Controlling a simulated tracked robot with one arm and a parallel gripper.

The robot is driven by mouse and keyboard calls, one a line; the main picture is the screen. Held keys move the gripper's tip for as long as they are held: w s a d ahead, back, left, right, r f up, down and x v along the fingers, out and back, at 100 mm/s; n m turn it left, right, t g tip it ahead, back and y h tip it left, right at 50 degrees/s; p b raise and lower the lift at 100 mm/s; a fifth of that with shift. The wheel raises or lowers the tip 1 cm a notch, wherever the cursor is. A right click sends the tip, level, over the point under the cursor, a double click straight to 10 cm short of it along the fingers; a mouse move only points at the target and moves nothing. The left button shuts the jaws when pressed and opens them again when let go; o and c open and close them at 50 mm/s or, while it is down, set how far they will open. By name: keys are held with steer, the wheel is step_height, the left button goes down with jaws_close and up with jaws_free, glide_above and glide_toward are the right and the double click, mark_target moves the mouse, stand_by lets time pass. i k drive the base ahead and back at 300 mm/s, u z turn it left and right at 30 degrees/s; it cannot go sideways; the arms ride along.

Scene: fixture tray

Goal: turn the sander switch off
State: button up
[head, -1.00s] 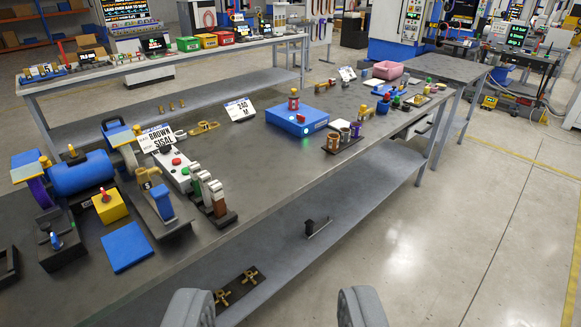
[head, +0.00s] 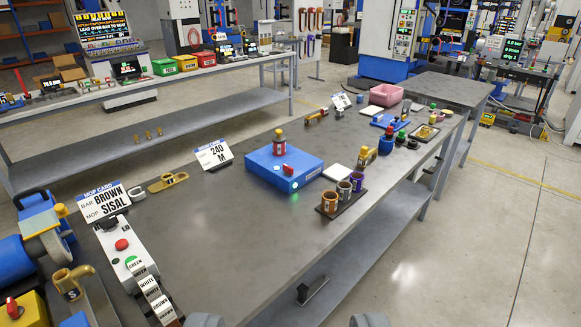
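My gripper (head: 287,321) shows only as two grey fingertips at the bottom edge, wide apart with nothing seen between them. A yellow box with a red switch lever (head: 12,307) is cut off at the bottom left corner. A white control box (head: 124,252) with a red button and a green button stands on the bench at the left. A blue box (head: 284,166) with a lit green lamp and a red, yellow-topped part on it stands mid-bench. No label shows which control is the sander switch. My gripper is apart from all of these.
A blue motor machine (head: 30,250) stands at the left. Small cups (head: 343,190) sit right of the blue box. The bench middle (head: 230,235) is clear, as is the floor at right.

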mark_target(289, 171)
steer(key=z, duration=0.4)
steer(key=i, duration=2)
steer(key=u, duration=0.7)
